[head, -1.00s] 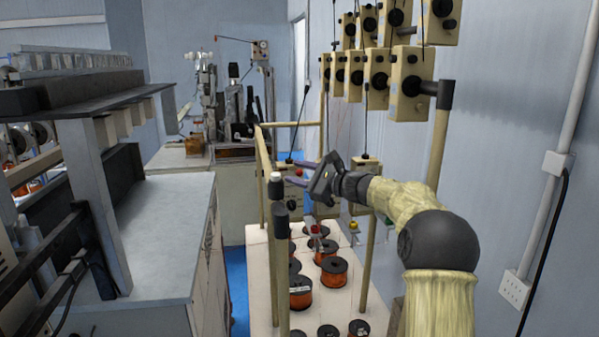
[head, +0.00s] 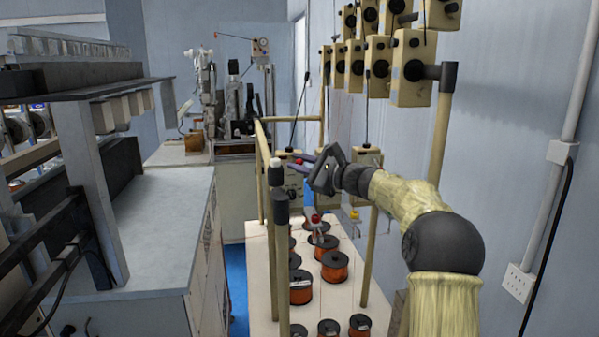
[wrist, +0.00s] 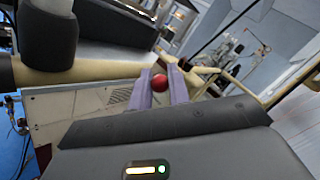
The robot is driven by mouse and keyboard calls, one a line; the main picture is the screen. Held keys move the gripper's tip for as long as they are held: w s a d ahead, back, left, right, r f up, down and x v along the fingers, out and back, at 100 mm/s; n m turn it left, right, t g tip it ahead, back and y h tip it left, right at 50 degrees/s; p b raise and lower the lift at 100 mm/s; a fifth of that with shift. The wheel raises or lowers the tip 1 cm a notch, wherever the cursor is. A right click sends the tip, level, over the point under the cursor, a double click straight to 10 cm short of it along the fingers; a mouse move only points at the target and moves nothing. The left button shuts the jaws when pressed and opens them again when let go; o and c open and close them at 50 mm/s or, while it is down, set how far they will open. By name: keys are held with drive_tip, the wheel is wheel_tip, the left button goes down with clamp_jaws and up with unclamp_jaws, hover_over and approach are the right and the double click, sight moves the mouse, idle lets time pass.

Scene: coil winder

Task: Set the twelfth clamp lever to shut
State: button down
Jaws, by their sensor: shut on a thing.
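My gripper (wrist: 160,88) has two purple fingers, one on each side of a round red knob (wrist: 159,81), and is shut on it. In the head view my gripper (head: 302,164) reaches left from the arm, over the spool stand. The red knob looks like a clamp lever's ball end; its lever shaft is hidden in the wrist view. Another red knob (head: 315,218) and a yellow knob (head: 354,214) show lower down, near the spools. No number marks the twelfth lever, so I cannot tell which it is.
Several copper wire spools (head: 334,266) stand on the pale stand below. A beige rail frame (head: 261,180) with a dark-capped post (head: 281,208) is close to my gripper. Beige tensioner boxes (head: 411,68) hang at upper right. A grey bench (head: 165,225) is at left.

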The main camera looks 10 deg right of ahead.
wheel_tip(320, 180, down, 4)
drive_tip(key=n+y+b, duration=0.5)
drive_tip(key=n+b, duration=0.1)
drive_tip(key=b, duration=1.1)
drive_tip(key=shift+r+n+t, duration=0.1)
drive_tip(key=shift+n+t, duration=0.3)
drive_tip(key=shift+w+n+g+y+b, duration=0.15)
drive_tip(key=shift+n+g+y+b, duration=0.4)
drive_tip(key=shift+n+y, duration=0.65)
drive_tip(key=shift+n, duration=0.3)
drive_tip(key=c, duration=1.4)
unclamp_jaws()
drive_tip(key=shift+o, duration=0.2)
